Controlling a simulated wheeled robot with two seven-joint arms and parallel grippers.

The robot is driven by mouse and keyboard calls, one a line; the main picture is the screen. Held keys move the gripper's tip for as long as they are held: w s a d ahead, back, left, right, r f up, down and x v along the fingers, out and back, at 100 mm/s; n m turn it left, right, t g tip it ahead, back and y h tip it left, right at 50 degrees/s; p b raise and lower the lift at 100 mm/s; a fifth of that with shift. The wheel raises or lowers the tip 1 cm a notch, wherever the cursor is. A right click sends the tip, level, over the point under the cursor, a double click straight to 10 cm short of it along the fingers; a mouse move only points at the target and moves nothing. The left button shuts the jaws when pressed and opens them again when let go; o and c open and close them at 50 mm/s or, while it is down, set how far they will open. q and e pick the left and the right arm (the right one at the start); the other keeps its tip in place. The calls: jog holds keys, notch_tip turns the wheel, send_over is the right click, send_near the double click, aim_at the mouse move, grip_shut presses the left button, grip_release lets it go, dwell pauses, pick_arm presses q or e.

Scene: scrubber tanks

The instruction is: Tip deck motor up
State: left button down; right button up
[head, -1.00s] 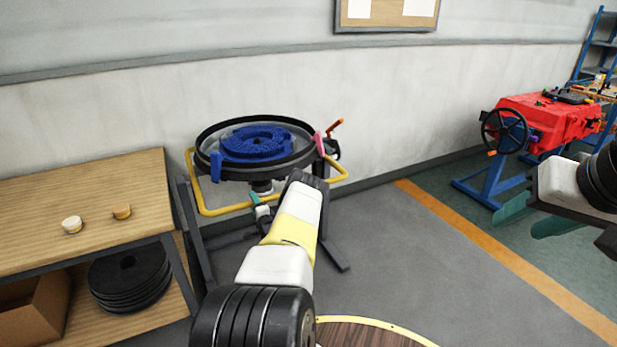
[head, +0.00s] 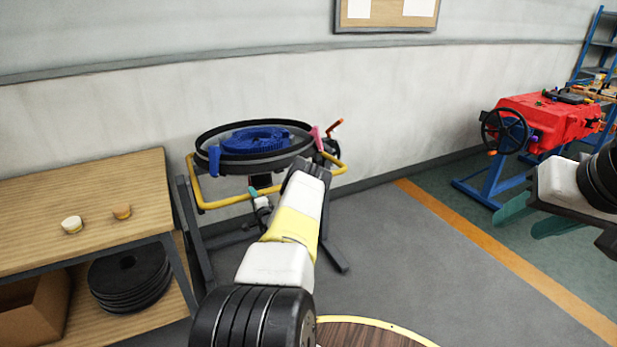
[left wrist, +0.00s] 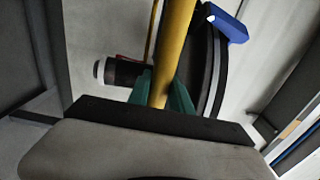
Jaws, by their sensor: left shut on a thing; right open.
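The round deck, a black ring (head: 240,163) with a blue brush (head: 257,139) in it, sits in a yellow tube frame (head: 225,202) on a dark stand. Its near side is raised, so the ring looks flat and nearly edge-on. A dark motor part (head: 262,181) hangs beneath it, partly hidden by my left arm. My left gripper (head: 257,199) is at the frame's near bar, below the ring. In the left wrist view its green fingers (left wrist: 160,95) are shut around the yellow bar (left wrist: 172,50). My right gripper (head: 530,216) is open and empty at the far right.
A wooden bench (head: 80,205) with two small caps stands left, black discs (head: 128,280) on its lower shelf. An orange clamp handle (head: 334,127) and a pink knob (head: 317,138) are at the ring's right. A red machine (head: 545,120) stands right. Floor between is clear.

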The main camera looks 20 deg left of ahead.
aim_at(245, 164)
pick_arm(q)
jog(key=r, duration=0.4)
jog(key=shift+w+a, duration=0.35)
jog(key=shift+a, duration=0.05)
jog(key=shift+w+a+r, duration=0.35)
jog(key=shift+a+r, duration=0.05)
jog(key=shift+r, duration=0.7)
jog(key=shift+w+a+r, duration=0.3)
jog(key=shift+a+r, duration=0.05)
jog(key=shift+r, duration=0.7)
jog(key=shift+w+a+r, duration=0.35)
jog(key=shift+a+r, duration=0.05)
jog(key=shift+r, duration=0.7)
jog(key=shift+w+a+r, duration=0.1)
jog(key=shift+r, duration=0.1)
jog(key=shift+w+a+r, duration=0.45)
jog(key=shift+a+r, duration=0.1)
jog(key=shift+r, duration=0.35)
jog(key=shift+w+a+r, duration=0.45)
jog(key=shift+a+r, duration=0.05)
jog(key=shift+r, duration=0.45)
jog(key=shift+w+a+r, duration=0.45)
jog(key=shift+a+r, duration=0.1)
jog(key=shift+r, duration=0.35)
